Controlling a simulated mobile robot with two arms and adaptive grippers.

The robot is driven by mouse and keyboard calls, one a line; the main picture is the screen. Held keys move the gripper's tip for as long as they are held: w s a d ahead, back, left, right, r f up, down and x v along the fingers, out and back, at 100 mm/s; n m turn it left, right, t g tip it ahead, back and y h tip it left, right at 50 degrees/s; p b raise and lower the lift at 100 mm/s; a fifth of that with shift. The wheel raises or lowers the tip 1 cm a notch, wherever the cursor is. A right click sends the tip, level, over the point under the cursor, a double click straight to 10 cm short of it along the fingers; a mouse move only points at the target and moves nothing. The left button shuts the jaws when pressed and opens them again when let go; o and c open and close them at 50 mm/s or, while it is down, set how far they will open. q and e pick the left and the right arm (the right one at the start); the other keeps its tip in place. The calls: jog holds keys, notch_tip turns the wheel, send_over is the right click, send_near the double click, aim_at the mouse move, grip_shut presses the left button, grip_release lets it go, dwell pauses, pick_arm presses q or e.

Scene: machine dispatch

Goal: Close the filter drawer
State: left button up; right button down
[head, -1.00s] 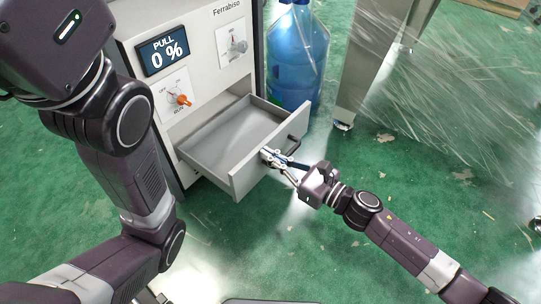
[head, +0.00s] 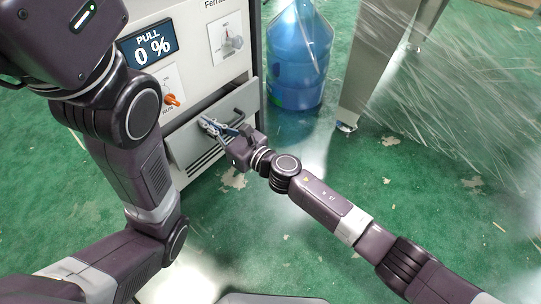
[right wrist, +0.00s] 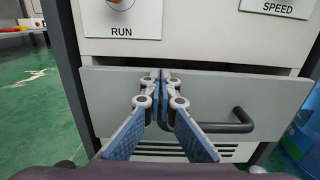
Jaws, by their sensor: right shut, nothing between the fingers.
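The grey filter drawer (head: 187,139) is in the lower front of the white machine. Its front panel also fills the middle of the right wrist view (right wrist: 100,98).
Above the drawer are a display (head: 149,44) reading "PULL 0 %", an orange RUN knob (head: 172,99) and a SPEED dial (head: 231,42). A blue water bottle (head: 297,60) stands right of the machine. A metal leg (head: 372,70) and clear plastic wrap are farther right. The green floor in front is clear.

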aim_at(199, 116)
jog(key=b+x, duration=0.1)
jog(key=x, duration=0.2)
jog(key=shift+a, duration=0.15)
jog(key=shift+w+r, duration=0.2)
